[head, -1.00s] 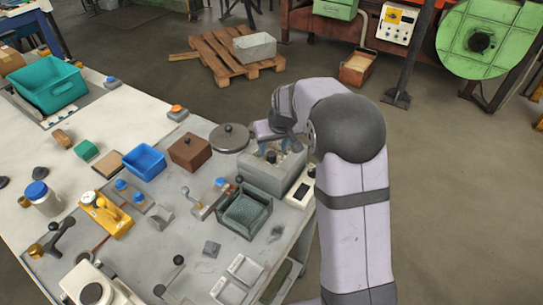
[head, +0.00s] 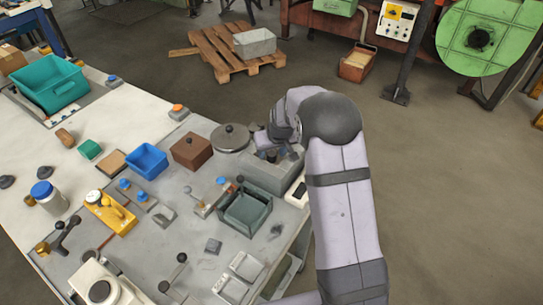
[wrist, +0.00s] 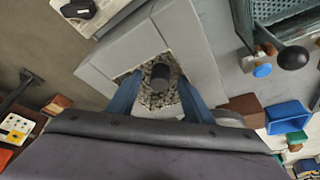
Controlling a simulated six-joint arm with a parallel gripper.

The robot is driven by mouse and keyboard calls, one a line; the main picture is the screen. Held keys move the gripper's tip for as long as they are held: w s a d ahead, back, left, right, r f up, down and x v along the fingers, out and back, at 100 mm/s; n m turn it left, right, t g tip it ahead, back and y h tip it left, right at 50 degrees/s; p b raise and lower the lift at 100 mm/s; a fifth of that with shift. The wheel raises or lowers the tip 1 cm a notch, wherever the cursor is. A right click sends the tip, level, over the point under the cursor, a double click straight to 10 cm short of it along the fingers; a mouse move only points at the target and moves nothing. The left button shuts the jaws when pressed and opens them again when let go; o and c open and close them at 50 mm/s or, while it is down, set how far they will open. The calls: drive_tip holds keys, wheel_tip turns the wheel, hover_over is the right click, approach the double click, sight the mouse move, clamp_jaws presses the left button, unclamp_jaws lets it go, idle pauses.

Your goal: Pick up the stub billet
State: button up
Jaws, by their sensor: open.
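The stub billet looks to be the short dark cylinder (wrist: 160,74) standing upright in grey gravel inside a square grey furnace box (wrist: 197,58), in the wrist view. The same box (head: 270,178) stands at the bench's right edge in the head view, partly covered by my arm. My gripper (wrist: 160,92) is open, with one blue finger on each side of the billet in the wrist view. The fingers appear apart from it; I cannot tell their exact height. In the head view my gripper (head: 282,148) is over the box and mostly hidden by its own wrist.
A round grey lid with a knob (head: 230,138) lies behind the box. The furnace box walls surround the gravel closely.

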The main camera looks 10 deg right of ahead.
sight(272, 155)
clamp_jaws()
drive_tip(key=shift+w+r, duration=0.1)
drive_tip(key=shift+r, duration=0.05)
wheel_tip(272, 155, up, 10)
drive_tip(key=b, duration=0.3)
